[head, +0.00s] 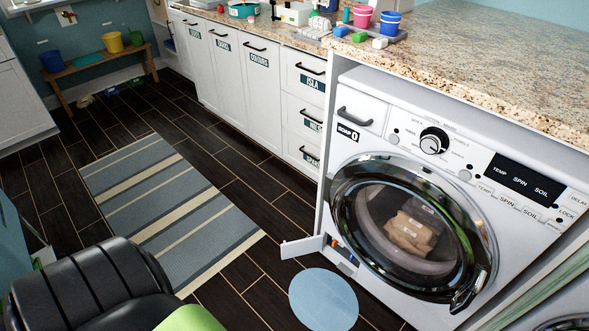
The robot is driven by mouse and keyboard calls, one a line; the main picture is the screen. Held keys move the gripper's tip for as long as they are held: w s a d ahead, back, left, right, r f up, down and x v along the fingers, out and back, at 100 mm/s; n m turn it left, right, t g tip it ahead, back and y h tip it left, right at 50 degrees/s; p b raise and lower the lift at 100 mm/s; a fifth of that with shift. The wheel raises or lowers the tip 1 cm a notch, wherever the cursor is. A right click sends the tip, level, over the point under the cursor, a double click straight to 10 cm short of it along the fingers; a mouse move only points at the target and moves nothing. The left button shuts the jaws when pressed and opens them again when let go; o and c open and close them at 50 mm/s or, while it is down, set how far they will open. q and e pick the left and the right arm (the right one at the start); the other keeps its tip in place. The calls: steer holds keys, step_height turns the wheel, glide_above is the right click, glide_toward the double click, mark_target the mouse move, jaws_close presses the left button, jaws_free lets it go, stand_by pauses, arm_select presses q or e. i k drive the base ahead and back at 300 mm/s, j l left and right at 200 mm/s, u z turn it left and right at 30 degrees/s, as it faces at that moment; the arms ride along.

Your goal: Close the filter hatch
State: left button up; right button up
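The filter hatch (302,247) is a small white flap at the lower left corner of the front-loading washer (385,120). It stands open, swung out to the left over the dark floor. Behind it, the filter opening (343,252) shows small blue and orange parts inside. The washer's round glass door (410,225) appears shut, with a tan bundle visible behind the glass. Neither of my grippers is in view.
A light blue round disc (323,299) lies on the floor in front of the hatch. A striped rug (165,205) lies to the left. White cabinets (250,85) and a granite counter (470,70) run along the back. A dark ribbed shape with green fills the lower left.

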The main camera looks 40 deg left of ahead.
mark_target(296, 248)
steer(key=k+z, duration=0.15)
steer(key=z, duration=1.25)
steer(key=k+j+z, duration=0.2)
steer(key=j, duration=0.2)
steer(key=j+z, duration=0.15)
steer(key=j, duration=0.3)
steer(key=k+j+z, duration=0.2)
steer(key=j, duration=0.15)
steer(key=k+j+z, duration=0.2)
steer(key=j, duration=0.15)
steer(key=k+j, duration=0.2)
steer(key=j, duration=0.2)
steer(key=k+j, duration=0.25)
steer(key=j, duration=0.15)
steer(key=k+j, duration=0.2)
steer(key=j, duration=0.2)
steer(key=k+j, duration=0.45)
steer(key=j, duration=0.3)
steer(key=k+j, duration=0.2)
steer(key=j, duration=0.2)
steer(key=k+j, duration=0.25)
steer(key=j, duration=0.15)
steer(key=k+j, duration=0.2)
steer(key=j, duration=0.2)
